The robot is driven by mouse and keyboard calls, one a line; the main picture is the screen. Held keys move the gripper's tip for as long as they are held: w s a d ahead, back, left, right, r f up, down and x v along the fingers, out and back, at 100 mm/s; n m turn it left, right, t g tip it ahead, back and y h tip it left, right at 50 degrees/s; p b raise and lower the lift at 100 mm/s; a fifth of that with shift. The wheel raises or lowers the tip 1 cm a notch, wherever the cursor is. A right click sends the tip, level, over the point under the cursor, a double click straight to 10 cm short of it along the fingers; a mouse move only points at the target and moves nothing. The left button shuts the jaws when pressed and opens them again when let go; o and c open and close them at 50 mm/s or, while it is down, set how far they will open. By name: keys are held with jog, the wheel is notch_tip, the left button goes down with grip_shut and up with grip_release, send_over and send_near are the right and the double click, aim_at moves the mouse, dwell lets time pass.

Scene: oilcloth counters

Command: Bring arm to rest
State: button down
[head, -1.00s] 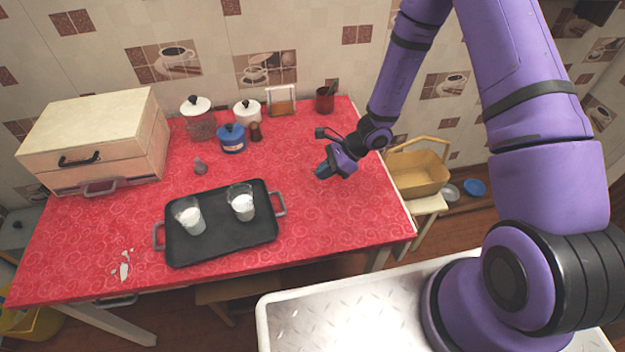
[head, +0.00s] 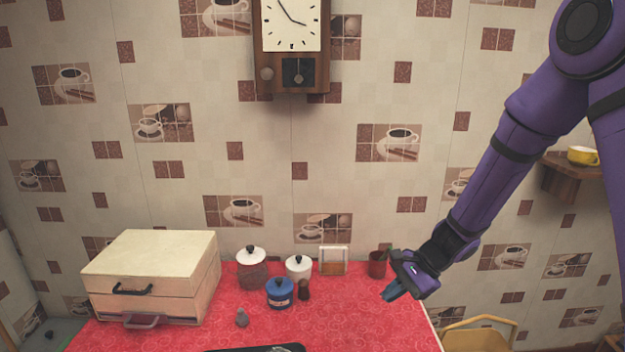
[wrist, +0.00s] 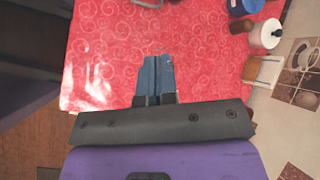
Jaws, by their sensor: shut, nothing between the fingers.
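My gripper (head: 396,291) is at the end of my purple arm, above the right end of the red counter (head: 340,325) in the head view. Its blue fingers also show in the wrist view (wrist: 157,78). They are together, with nothing between them, pointing down over bare red cloth. In the head view a dark red cup (head: 377,264) stands just behind and left of the gripper. The gap between them is hard to judge.
A pale box (head: 150,275) stands at the left. Jars, including a blue one (head: 280,292), and a small framed stand (head: 333,261) line the back. The black tray (head: 255,348) shows only its edge. A wall shelf (head: 570,182) with a yellow cup (head: 583,155) is at the right.

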jog(key=s+d+r+n+h, duration=0.15)
jog(key=s+r+n, duration=0.25)
jog(key=r, duration=0.6)
jog(key=s+d+r+n+t+h, duration=0.2)
jog(key=s+d+r, duration=0.3)
jog(key=s+r, duration=0.4)
jog(key=s+d+r+n+t+h, duration=0.3)
jog(key=s+r, duration=0.5)
jog(key=s, duration=0.3)
jog(key=d+n+h, duration=0.1)
jog(key=d+n, duration=0.1)
jog(key=d, duration=0.1)
jog(key=shift+s+d+r, duration=0.15)
jog(key=shift+s+r, duration=0.1)
jog(key=shift+r, duration=0.15)
jog(key=shift+h, duration=0.25)
